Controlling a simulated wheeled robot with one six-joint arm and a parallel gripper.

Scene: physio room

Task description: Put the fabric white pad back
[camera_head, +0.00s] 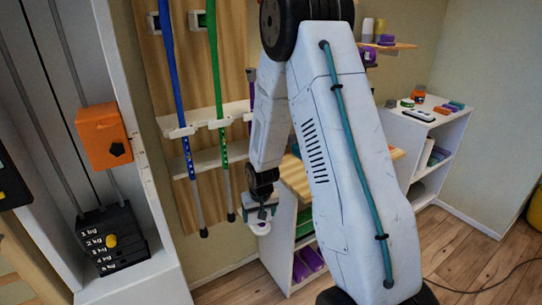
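My gripper (262,213) hangs at the end of my arm, pointing down, left of the picture's middle. It is small in view, and its fingers appear closed on a small white rounded thing (259,228), which looks like the white pad. The thing is held in the air, in front of the wooden wall panel and beside the left end of the low shelf unit. Its fabric and exact shape are too small to make out. No other white pad is clearly seen; my arm hides part of the shelves.
A low white shelf unit (276,243) with a wooden top stands behind my arm. Another shelf unit (450,130) at right bears small items. Blue (171,70) and green (214,70) poles hang on the wall rack. A weight stack (108,240) stands left.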

